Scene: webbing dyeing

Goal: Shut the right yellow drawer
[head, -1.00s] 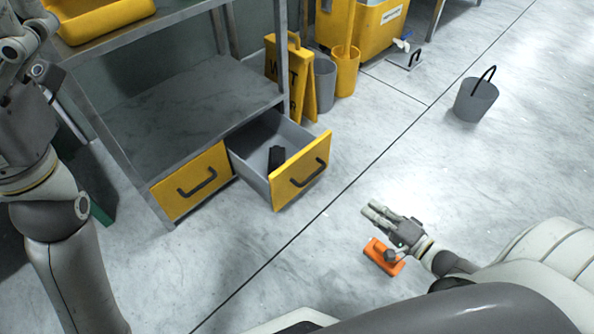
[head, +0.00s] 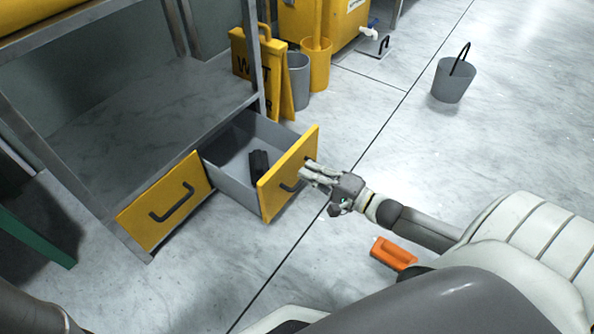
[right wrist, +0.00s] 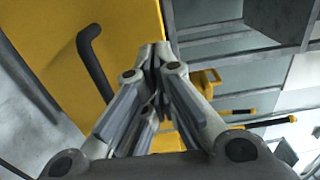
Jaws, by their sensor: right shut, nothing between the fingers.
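The right yellow drawer (head: 290,172) stands pulled out of the metal bench, with a dark object (head: 259,164) lying inside it. Its yellow front with a black handle also fills the upper left of the right wrist view (right wrist: 60,50). My right gripper (head: 306,172) is shut and empty at the drawer's front, its fingertips over the handle area in the head view. In the right wrist view the closed fingertips (right wrist: 157,52) are just right of the handle (right wrist: 92,62). Whether they touch the front I cannot tell. My left gripper is out of view.
The left yellow drawer (head: 160,205) is shut beside it. A yellow wet floor sign (head: 262,70), a grey bin (head: 297,80) and a yellow bin (head: 317,68) stand behind. An orange object (head: 393,254) lies on the floor near my right arm. A grey bucket (head: 453,82) stands farther right.

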